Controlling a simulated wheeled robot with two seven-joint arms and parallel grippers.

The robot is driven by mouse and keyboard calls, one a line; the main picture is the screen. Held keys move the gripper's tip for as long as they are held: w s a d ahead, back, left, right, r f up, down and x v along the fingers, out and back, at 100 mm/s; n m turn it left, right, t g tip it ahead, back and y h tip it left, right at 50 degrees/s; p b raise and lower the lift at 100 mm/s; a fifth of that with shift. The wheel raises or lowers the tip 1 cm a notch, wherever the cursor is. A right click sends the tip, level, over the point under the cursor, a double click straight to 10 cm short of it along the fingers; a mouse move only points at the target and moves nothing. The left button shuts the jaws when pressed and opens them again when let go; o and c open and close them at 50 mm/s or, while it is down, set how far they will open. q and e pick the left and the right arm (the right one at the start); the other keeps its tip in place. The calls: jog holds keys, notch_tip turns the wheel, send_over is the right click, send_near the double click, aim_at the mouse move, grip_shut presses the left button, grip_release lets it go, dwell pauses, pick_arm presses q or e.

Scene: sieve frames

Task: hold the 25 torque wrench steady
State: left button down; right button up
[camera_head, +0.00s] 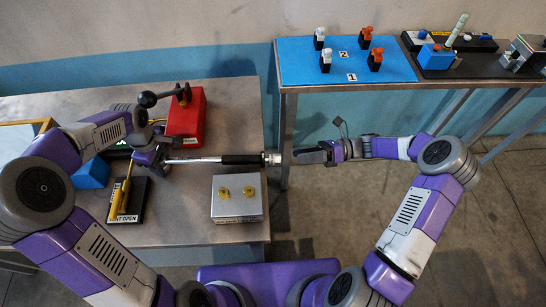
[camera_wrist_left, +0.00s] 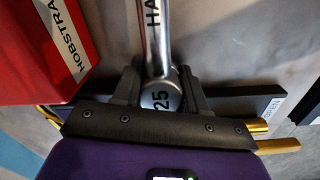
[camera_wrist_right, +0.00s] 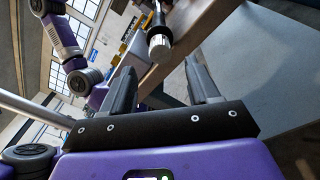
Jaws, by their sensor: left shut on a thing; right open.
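The torque wrench (camera_head: 203,160) lies level across the head view, with a chrome shaft on the left and a black grip ending in a silver cap on the right. My left gripper (camera_head: 166,155) is shut on its head end. The left wrist view shows the round head (camera_wrist_left: 160,97), marked 25, between the fingers (camera_wrist_left: 163,88). My right gripper (camera_head: 298,157) is open beside the cap end. In the right wrist view the wrench's cap (camera_wrist_right: 160,45) is beyond the fingertips (camera_wrist_right: 160,75), with nothing between the fingers.
A red box (camera_head: 186,118) stands behind the wrench. A grey block with two yellow knobs (camera_head: 237,205) is in front of it. A black holder (camera_head: 128,212) with yellow bars is at front left. The handle end reaches past the table's right edge. A blue mat (camera_head: 345,70) is on the back bench.

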aim_at(278, 158)
jog(key=a, duration=0.8)
jog(key=shift+s, duration=0.35)
jog(key=c, duration=1)
jog(key=shift+c, duration=0.2)
